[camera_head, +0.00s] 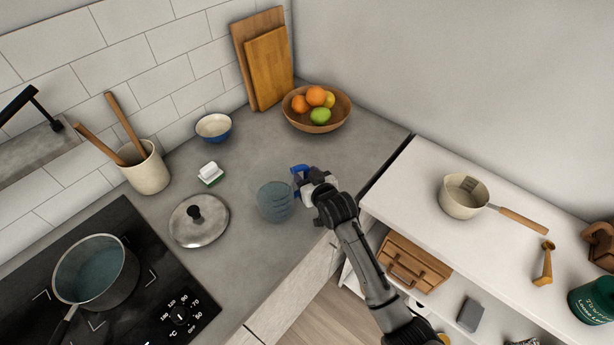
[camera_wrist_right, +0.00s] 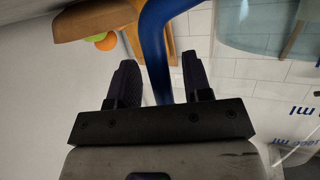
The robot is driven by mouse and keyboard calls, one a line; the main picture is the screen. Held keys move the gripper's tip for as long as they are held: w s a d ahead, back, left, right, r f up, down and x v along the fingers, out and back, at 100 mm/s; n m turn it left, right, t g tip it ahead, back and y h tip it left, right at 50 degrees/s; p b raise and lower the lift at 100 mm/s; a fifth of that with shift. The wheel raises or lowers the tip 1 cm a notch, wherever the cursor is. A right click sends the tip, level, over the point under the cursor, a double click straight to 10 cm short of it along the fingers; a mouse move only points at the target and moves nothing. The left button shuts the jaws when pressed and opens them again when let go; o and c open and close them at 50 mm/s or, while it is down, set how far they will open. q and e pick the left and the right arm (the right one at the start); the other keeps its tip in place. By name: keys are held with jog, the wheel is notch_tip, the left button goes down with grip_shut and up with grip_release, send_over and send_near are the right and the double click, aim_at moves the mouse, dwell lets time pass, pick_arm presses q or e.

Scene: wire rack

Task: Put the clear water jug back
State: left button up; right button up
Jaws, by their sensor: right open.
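The clear water jug (camera_head: 274,202) stands on the grey counter, right of the steel lid. Its blue handle (camera_head: 299,172) faces my right gripper (camera_head: 306,181). In the right wrist view the handle (camera_wrist_right: 158,45) passes between the two dark fingers of the open gripper (camera_wrist_right: 158,75), with a visible gap on the side of the right finger. The jug's clear wall, with blue "ml" marks, shows at the right of that view. My left gripper is not in view.
A steel lid (camera_head: 199,221) and a green-and-white sponge (camera_head: 210,173) are left of the jug. A fruit bowl (camera_head: 316,117) stands behind. A pot (camera_head: 95,272) sits on the hob. The white shelf (camera_head: 420,181) at right holds a saucepan (camera_head: 464,203).

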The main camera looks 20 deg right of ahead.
jog(key=shift+r, duration=0.15)
jog(key=shift+s+r, duration=0.1)
jog(key=shift+s, duration=0.15)
jog(key=a+p+v, duration=0.1)
jog(key=p+v, duration=0.1)
jog(key=v, duration=0.9)
jog(key=s+f+g, duration=0.3)
jog(key=s+f, duration=0.1)
jog(key=s, duration=0.6)
jog(key=s+f+n+g, duration=0.1)
jog(key=s+f+g, duration=0.3)
jog(key=s, duration=0.7)
jog(key=s+f+g, duration=0.4)
jog(key=s, duration=0.7)
jog(key=shift+a+f+n+h, duration=0.25)
jog(key=shift+a+n+h, duration=0.05)
jog(key=shift+a, duration=0.15)
jog(key=shift+s, duration=0.1)
